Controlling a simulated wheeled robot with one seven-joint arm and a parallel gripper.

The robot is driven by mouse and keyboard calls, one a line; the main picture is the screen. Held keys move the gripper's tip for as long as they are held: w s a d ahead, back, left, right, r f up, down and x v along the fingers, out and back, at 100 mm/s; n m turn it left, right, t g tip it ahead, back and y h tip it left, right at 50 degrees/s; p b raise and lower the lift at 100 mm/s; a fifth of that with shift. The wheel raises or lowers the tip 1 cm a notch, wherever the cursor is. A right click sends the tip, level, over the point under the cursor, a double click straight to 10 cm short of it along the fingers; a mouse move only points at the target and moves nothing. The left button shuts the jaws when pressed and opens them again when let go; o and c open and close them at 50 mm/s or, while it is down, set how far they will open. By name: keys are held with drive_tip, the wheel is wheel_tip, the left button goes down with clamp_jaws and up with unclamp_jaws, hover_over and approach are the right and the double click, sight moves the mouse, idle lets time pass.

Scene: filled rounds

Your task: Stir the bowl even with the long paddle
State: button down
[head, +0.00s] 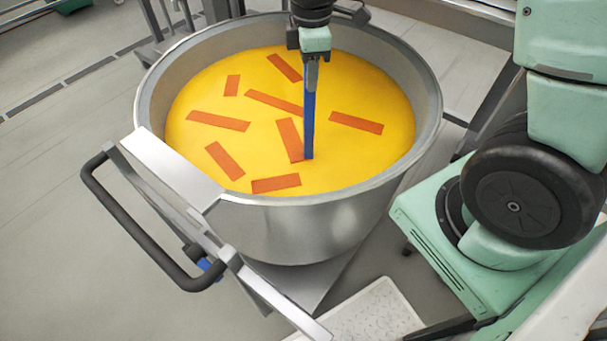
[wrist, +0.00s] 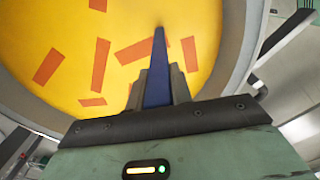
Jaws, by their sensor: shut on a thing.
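A large steel bowl (head: 300,225) stands at the centre of the head view, filled with yellow contents (head: 350,165). Several orange-red strips (head: 218,121) lie spread over the yellow surface. My gripper (head: 311,62) is above the bowl, right of its middle, and is shut on the long blue paddle (head: 309,115). The paddle hangs nearly upright, and its lower end meets the yellow surface beside a strip. In the wrist view the paddle (wrist: 158,70) runs out from between the fingers (wrist: 158,88) over the yellow. Whether its tip is below the surface is hard to tell.
A black tubular handle (head: 130,225) on a metal frame juts out at the bowl's front left. A white perforated step or mat (head: 372,315) lies on the floor in front. The raised bowl rim (head: 432,100) surrounds the paddle. Grey floor is open at the left.

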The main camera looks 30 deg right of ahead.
drive_tip(key=s+d, duration=0.3)
drive_tip(key=s, duration=0.4)
drive_tip(key=w+d+p, duration=0.3)
drive_tip(key=w, duration=0.8)
drive_tip(key=w+a+p, duration=0.2)
drive_tip(key=w+a, duration=0.4)
drive_tip(key=a, duration=0.4)
drive_tip(key=s+d, duration=0.1)
drive_tip(key=s, duration=0.1)
drive_tip(key=s+d, duration=0.1)
drive_tip(key=s, duration=0.2)
drive_tip(key=s+d, duration=0.1)
drive_tip(key=s, duration=0.2)
drive_tip(key=shift+s+d, duration=0.15)
drive_tip(key=shift+s, duration=0.2)
